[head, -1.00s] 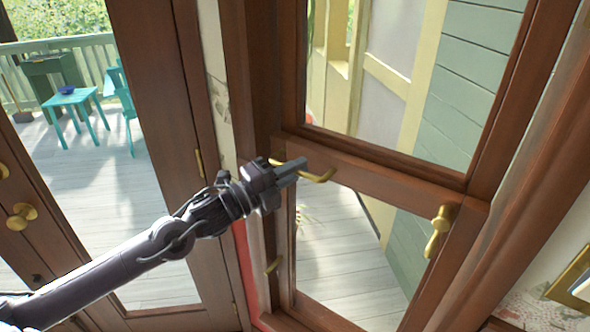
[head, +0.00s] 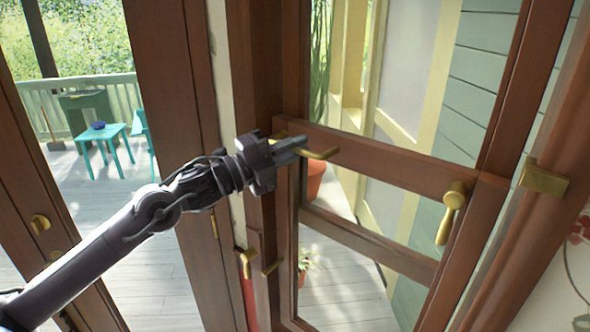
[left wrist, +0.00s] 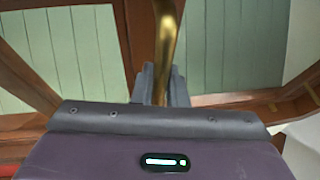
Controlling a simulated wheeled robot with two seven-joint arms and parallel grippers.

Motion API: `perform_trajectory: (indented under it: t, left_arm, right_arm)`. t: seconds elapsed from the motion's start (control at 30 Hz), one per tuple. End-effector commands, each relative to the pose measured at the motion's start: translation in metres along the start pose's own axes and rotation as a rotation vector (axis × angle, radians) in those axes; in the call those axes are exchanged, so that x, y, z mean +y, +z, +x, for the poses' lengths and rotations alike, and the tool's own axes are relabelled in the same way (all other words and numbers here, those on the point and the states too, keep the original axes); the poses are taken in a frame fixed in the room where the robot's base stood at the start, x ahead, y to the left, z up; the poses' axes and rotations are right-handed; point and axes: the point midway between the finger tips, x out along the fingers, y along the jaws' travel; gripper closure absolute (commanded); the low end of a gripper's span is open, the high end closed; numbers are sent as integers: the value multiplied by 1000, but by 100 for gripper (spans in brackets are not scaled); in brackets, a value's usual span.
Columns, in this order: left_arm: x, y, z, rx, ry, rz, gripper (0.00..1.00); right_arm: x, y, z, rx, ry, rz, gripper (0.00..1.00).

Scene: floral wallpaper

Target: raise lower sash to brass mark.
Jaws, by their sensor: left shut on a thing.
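The lower sash has a brown wooden top rail (head: 390,165) with a brass handle (head: 322,154) at its left and a brass latch lever (head: 451,210) at its right. My left gripper (head: 300,147) is shut on the handle, whose end sticks out past the fingers. In the left wrist view the brass handle (left wrist: 167,45) runs up from between the narrow fingers (left wrist: 160,85). A second rail (head: 370,243) shows below, seen through the sash's glass. A brass block (head: 544,179) sits on the right side frame; I cannot tell whether it is the mark. My right gripper is out of view.
Small brass fittings (head: 246,261) are on the left frame. A glazed door (head: 180,110) with a brass knob (head: 40,223) stands at left. Outside are a deck, a teal table (head: 103,133) and an orange pot (head: 316,178).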

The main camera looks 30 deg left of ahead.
Motion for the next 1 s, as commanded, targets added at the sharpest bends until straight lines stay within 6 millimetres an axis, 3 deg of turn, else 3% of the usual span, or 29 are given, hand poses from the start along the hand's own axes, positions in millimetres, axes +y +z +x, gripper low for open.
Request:
perform_trajectory:
  t: [0.03, 0.2, 0.73, 0.77, 0.9, 1.0]
  left_arm:
    - [-18, 2, 2, -4, -9, 6, 100]
    - [-38, 4, 6, -4, -7, 4, 100]
    - [-45, 5, 8, -7, -4, 1, 100]
    - [-45, 5, 8, -7, -4, 1, 86]
    - [-44, 5, 8, -6, -1, 0, 68]
    - [-43, 5, 8, -5, 0, 0, 66]
  right_arm:
    - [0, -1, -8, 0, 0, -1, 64]
    - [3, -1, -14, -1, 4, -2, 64]
    - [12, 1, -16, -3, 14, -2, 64]
    - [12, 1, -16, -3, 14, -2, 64]
    - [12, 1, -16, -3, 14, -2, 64]
    - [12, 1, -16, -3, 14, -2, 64]
